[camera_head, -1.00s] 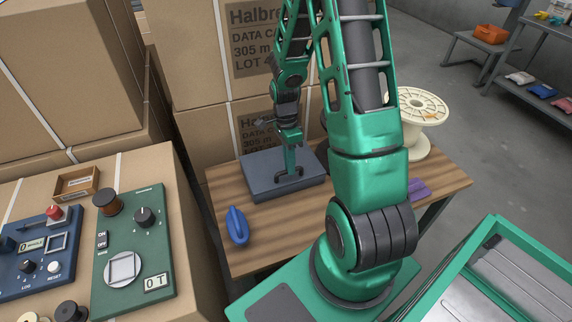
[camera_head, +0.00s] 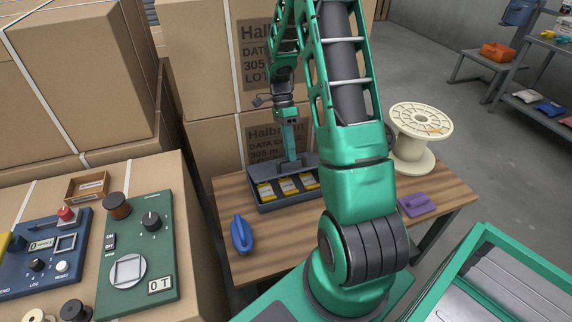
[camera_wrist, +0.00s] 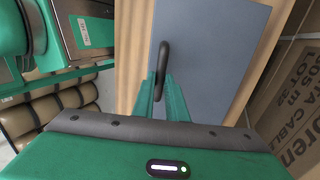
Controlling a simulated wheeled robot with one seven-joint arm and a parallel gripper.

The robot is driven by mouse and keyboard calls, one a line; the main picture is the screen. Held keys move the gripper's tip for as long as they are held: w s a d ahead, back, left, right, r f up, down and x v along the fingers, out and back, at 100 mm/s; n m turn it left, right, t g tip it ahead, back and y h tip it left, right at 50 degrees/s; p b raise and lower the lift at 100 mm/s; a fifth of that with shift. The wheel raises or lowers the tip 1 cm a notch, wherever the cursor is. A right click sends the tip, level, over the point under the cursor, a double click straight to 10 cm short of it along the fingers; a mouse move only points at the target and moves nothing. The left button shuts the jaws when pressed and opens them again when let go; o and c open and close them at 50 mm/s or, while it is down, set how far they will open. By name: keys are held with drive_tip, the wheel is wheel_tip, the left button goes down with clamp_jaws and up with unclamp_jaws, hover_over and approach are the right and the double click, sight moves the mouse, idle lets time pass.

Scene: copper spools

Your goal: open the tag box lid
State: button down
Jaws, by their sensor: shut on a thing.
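The tag box (camera_head: 262,204) is a dark grey box on the wooden table, with its lid raised at the back. Yellow and dark tags (camera_head: 285,187) show in a row inside it. My gripper (camera_head: 294,163) is at the top of the raised lid. In the wrist view my gripper (camera_wrist: 160,96) is shut on the dark curved handle (camera_wrist: 162,60) of the blue-grey lid (camera_wrist: 215,50). In the head view the gripper hides part of the lid.
A blue handled object (camera_head: 241,235) lies left of the box. A purple block (camera_head: 417,204) and a cream spool (camera_head: 420,125) are to the right. Stacked cartons (camera_head: 205,60) stand close behind the table (camera_head: 290,245). Control panels (camera_head: 135,250) are at the left.

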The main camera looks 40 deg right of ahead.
drive_tip(key=w+d+r, duration=0.2)
drive_tip(key=w, duration=0.6)
drive_tip(key=shift+d+r, duration=0.3)
drive_tip(key=c, duration=1.8)
unclamp_jaws()
drive_tip(key=shift+w, duration=0.1)
drive_tip(key=shift+o, duration=0.2)
drive_tip(key=shift+r, duration=0.1)
drive_tip(key=shift+r, duration=0.2)
drive_tip(key=s+a+r, duration=0.2)
drive_tip(key=a+r, duration=0.8)
drive_tip(key=a, duration=0.1)
drive_tip(key=shift+r, duration=0.3)
